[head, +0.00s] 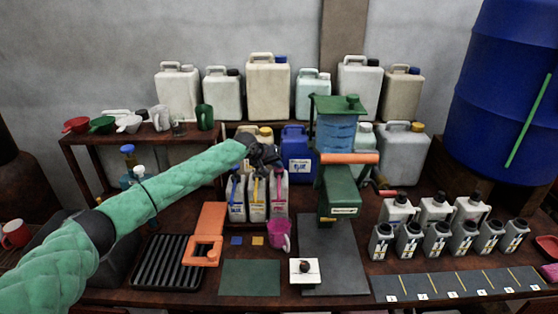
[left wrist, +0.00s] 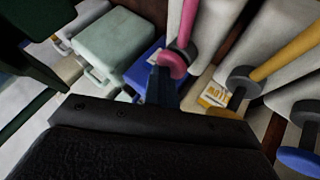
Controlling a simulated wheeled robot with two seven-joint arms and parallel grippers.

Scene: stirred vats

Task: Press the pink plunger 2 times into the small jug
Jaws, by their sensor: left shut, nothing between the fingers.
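Three white pump bottles stand in a row at the middle of the table, with blue, yellow and pink plungers. The pink plunger (head: 280,183) is on the rightmost bottle (head: 273,202); its round pink head (left wrist: 174,64) also shows in the left wrist view. A small pink jug (head: 279,236) stands in front of that bottle. My left gripper (head: 274,162) is shut and empty, just above the pink plunger's top. In the left wrist view its fingertips (left wrist: 163,77) are close beside the pink head; I cannot tell whether they touch. My right gripper is out of view.
The yellow plunger (head: 256,187) and blue plunger (head: 235,186) stand close on the left. A green hopper machine (head: 340,190) stands close on the right. An orange stand (head: 203,250) and a black ribbed tray (head: 168,262) lie at front left.

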